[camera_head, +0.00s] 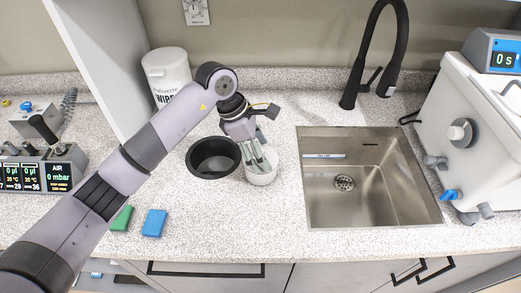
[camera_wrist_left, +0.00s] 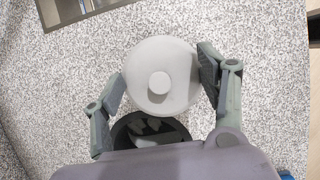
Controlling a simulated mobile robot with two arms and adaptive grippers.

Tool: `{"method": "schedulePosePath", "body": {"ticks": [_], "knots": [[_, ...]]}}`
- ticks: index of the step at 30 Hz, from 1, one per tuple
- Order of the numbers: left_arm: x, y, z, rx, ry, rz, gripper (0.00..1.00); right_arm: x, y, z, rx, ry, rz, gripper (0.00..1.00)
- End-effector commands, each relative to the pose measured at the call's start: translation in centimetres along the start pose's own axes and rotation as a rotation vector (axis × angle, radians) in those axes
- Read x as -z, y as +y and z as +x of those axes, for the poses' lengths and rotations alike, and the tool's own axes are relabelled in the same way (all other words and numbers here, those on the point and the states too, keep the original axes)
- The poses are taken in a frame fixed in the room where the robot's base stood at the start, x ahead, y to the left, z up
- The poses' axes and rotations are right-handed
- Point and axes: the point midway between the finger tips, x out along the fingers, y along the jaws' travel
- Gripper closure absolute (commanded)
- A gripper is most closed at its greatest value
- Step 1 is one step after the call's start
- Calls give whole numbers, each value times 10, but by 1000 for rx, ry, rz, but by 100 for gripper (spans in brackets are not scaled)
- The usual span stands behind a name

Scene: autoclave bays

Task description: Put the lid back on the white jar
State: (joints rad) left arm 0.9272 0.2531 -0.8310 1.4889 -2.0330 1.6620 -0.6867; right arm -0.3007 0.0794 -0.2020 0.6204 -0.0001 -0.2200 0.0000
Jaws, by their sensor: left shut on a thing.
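The white jar (camera_head: 262,178) stands on the speckled counter, left of the sink, with my left gripper (camera_head: 258,158) pointing down over it. The round white lid (camera_wrist_left: 160,75), with a small knob in its middle, shows between the fingers of the left gripper (camera_wrist_left: 163,88) in the wrist view. The left gripper is shut on the lid, one finger on each side. The fingers hide part of the jar's top in the head view, and the lid hides the jar from above. I cannot tell whether the lid rests fully on the rim. My right gripper is not in view.
A white wipes tub (camera_head: 166,75) is behind my arm. The sink (camera_head: 370,205) and black tap (camera_head: 378,50) are to the right. Blue (camera_head: 154,223) and green (camera_head: 122,218) blocks lie near the front edge.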

Motion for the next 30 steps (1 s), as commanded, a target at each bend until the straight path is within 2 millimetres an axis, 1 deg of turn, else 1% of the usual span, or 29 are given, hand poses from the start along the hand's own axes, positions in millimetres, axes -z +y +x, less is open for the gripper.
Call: {"method": "schedulePosePath", "body": {"ticks": [8,22,30], "knots": [[0,0,0,0,-1,1,60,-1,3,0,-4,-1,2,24],[0,0,0,-2,0,1,60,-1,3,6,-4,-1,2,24],[-1,0,-1,-1,-1,1,61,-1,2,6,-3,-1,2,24]]}}
